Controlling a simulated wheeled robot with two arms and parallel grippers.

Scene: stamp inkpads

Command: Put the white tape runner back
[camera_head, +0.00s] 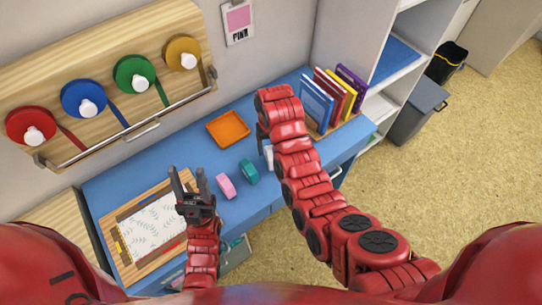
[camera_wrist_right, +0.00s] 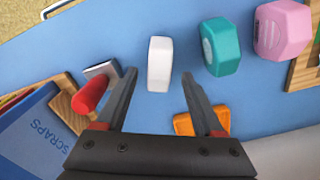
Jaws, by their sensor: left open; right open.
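The white tape runner (camera_wrist_right: 160,62) stands on the blue table in the right wrist view, near and between the tips of my open right gripper (camera_wrist_right: 158,78). In the head view a bit of the white tape runner (camera_head: 268,154) shows beside my right arm, which hides the rest and the right fingers. The teal tape runner (camera_head: 249,172) and the pink tape runner (camera_head: 226,186) stand to its left. The orange tray (camera_head: 228,128) lies further back and looks empty. My left gripper (camera_head: 187,174) is open and empty above the patterned sheet.
A wooden board (camera_head: 134,240) with the patterned sheet (camera_head: 152,222) lies at the left. A wooden rack of books (camera_head: 330,100) stands at the right. A red-handled tool (camera_wrist_right: 92,92) lies close to one right finger. Tape rolls hang on the wall.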

